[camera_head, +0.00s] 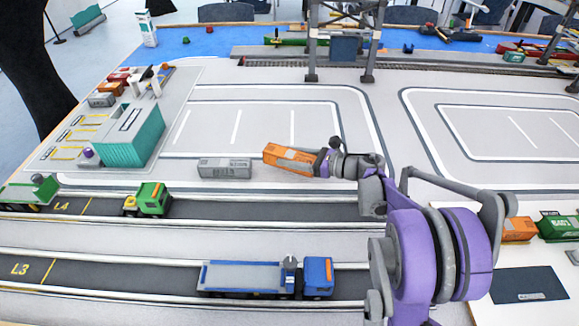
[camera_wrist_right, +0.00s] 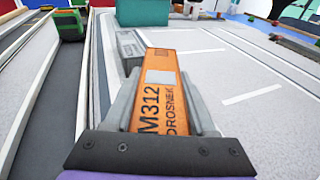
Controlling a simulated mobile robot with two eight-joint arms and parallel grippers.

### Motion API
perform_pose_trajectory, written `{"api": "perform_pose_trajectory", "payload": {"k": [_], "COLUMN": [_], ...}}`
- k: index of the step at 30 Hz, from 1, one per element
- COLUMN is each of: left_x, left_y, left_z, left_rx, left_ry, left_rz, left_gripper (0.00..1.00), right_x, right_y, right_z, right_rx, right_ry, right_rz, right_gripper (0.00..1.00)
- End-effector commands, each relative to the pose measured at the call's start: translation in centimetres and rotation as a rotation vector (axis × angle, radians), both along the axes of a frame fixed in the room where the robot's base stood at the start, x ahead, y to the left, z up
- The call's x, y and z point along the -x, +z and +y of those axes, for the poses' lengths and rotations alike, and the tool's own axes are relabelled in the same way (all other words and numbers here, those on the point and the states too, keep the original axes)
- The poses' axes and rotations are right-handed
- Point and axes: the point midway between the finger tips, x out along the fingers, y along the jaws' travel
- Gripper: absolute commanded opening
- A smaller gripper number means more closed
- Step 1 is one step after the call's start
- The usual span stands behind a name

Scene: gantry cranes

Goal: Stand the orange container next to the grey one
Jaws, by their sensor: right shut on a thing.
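The orange container (camera_head: 288,158) is held at its right end by my right gripper (camera_head: 318,163), which is shut on it. In the right wrist view the orange container (camera_wrist_right: 161,95) lies between the two grey fingers of the gripper (camera_wrist_right: 165,115), with dark lettering on its top. The grey container (camera_head: 224,168) lies on the pale yard just left of the orange one, with a small gap in the head view. In the right wrist view the grey container (camera_wrist_right: 130,48) is beyond and left of the orange one. Whether the orange container touches the ground is unclear. My left gripper is out of view.
A teal building block (camera_head: 132,137) stands to the left. A green truck (camera_head: 148,200) and a blue truck (camera_head: 265,277) are on the dark lanes in front. A grey gantry crane (camera_head: 342,45) stands behind. The marked yard behind the containers is clear.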

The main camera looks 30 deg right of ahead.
Motion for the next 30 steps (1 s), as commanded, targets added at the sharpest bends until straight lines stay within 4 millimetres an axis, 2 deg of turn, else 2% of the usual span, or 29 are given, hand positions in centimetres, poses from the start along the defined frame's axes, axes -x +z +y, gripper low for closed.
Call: {"api": "perform_pose_trajectory", "payload": {"k": [7,18,19,23,30], "left_x": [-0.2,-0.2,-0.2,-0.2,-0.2], "left_y": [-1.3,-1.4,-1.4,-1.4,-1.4], "left_z": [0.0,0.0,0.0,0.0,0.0], "left_rx": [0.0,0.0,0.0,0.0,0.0], "left_ry": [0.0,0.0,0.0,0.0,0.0], "left_rz": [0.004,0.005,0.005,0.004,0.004], "left_gripper": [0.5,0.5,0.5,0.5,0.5], "right_x": [0.0,0.0,0.0,0.0,0.0], "right_y": [-3.4,-3.7,-3.6,-3.6,-3.6], "right_z": [0.0,0.0,0.0,0.0,0.0], "right_rx": [-0.001,-0.001,0.0,0.0,0.0], "right_ry": [0.0,0.0,0.0,0.0,0.0], "right_rz": [0.001,-0.001,0.0,0.0,0.0], "right_gripper": [0.0,0.0,0.61,0.85,0.86]}}
